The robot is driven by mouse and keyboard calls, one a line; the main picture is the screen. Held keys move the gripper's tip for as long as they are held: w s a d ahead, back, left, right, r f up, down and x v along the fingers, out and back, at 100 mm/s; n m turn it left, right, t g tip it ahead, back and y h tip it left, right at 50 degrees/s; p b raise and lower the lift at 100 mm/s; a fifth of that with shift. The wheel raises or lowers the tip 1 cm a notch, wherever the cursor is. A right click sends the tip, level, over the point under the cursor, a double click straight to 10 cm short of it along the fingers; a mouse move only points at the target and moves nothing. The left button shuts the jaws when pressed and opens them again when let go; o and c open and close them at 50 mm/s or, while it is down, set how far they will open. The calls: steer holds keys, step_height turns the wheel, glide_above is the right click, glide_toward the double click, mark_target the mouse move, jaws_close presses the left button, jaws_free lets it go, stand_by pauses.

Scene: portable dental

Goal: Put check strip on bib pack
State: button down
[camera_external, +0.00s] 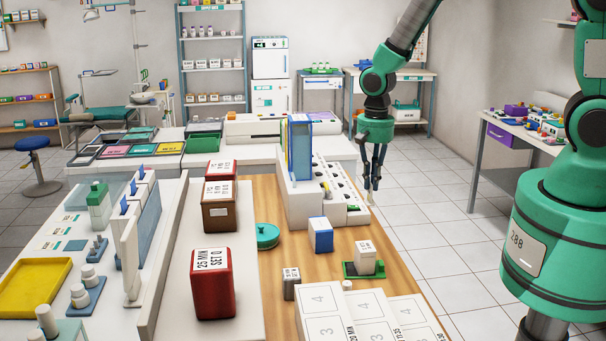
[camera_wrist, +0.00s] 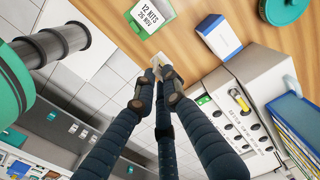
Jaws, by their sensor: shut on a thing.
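My gripper (camera_external: 371,188) hangs fingers-down beside the right edge of the wooden counter, above the floor in the picture. In the wrist view my gripper (camera_wrist: 157,78) is shut on a small pale piece, seemingly the check strip (camera_wrist: 158,61), mostly hidden by the fingertips. A pale box marked "12 KITS 25 NOV" (camera_wrist: 149,18), perhaps the bib pack, is apart from the fingers. It seems to be the pale box (camera_external: 365,258) upright on a green tray (camera_external: 349,270) in the external view. I cannot tell for certain which thing is the bib pack.
A blue and white box (camera_external: 320,235) and a round teal lid (camera_external: 267,236) stand on the wooden counter (camera_external: 262,203). A white unit with round holes (camera_external: 335,188) and blue folders (camera_external: 300,147) stands left of my gripper. White numbered boxes (camera_external: 345,313) fill the front.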

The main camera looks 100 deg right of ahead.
mark_target(372, 202)
steer(key=shift+s+a, duration=0.25)
steer(key=shift+a, duration=0.05)
steer(key=shift+f, duration=2.5)
steer(key=shift+w+d, duration=0.1)
steer(key=w+d+f+p, duration=0.1)
steer(key=w+d, duration=0.8)
steer(key=w, duration=0.3)
steer(key=shift+w+d+f+p, duration=0.25)
steer(key=shift+w+d+p, duration=0.05)
steer(key=shift+w+p, duration=0.1)
steer(key=shift+f+p, duration=0.35)
steer(key=shift+f, duration=1.45)
steer(key=c, duration=1.8)
jaws_free()
steer(key=shift+f, duration=0.1)
steer(key=shift+c, duration=0.2)
